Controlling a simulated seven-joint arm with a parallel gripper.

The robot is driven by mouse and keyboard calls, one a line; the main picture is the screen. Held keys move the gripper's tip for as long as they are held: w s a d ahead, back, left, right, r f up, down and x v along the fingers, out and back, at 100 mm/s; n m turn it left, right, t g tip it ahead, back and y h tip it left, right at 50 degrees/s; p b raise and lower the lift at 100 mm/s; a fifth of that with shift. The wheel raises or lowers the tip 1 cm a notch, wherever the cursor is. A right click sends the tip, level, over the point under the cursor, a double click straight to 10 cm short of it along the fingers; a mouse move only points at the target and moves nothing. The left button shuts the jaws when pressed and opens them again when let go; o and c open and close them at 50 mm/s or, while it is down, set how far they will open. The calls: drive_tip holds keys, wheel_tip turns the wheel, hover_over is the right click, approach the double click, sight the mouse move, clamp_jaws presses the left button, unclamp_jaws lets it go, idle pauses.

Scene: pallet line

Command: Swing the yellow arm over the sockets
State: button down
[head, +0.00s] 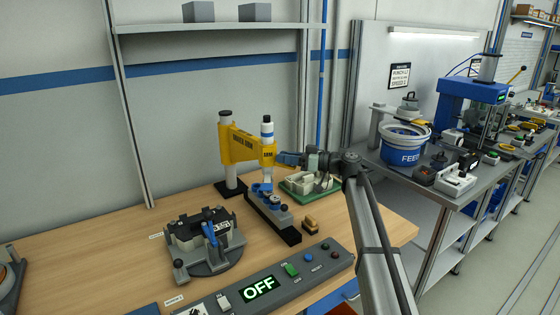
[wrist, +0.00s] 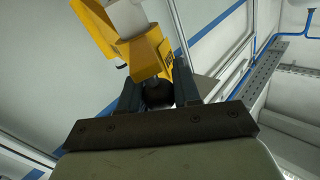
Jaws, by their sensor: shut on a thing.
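A black base with grey-blue blocks (head: 275,212), perhaps the sockets, lies under the spindle. The spindle's lower tip is close above it; contact cannot be told.
A green tray (head: 293,187) with white parts sits right of the base. A grey fixture (head: 205,245) with a blue lever stands at left. A small brown block (head: 310,225) lies near the base.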

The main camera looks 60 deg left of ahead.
drive_tip(key=shift+w+a+r, duration=0.15)
drive_tip(key=shift+w+a, duration=0.05)
drive_tip(key=shift+w, duration=0.2)
drive_tip(key=c, duration=1.1)
unclamp_jaws()
drive_tip(key=shift+w, duration=0.1)
drive_tip(key=shift+o, duration=1.4)
drive_tip(key=shift+d, duration=0.1)
drive_tip(key=v, duration=1.3)
drive_tip(key=shift+d, duration=0.25)
drive_tip(key=shift+w, duration=0.15)
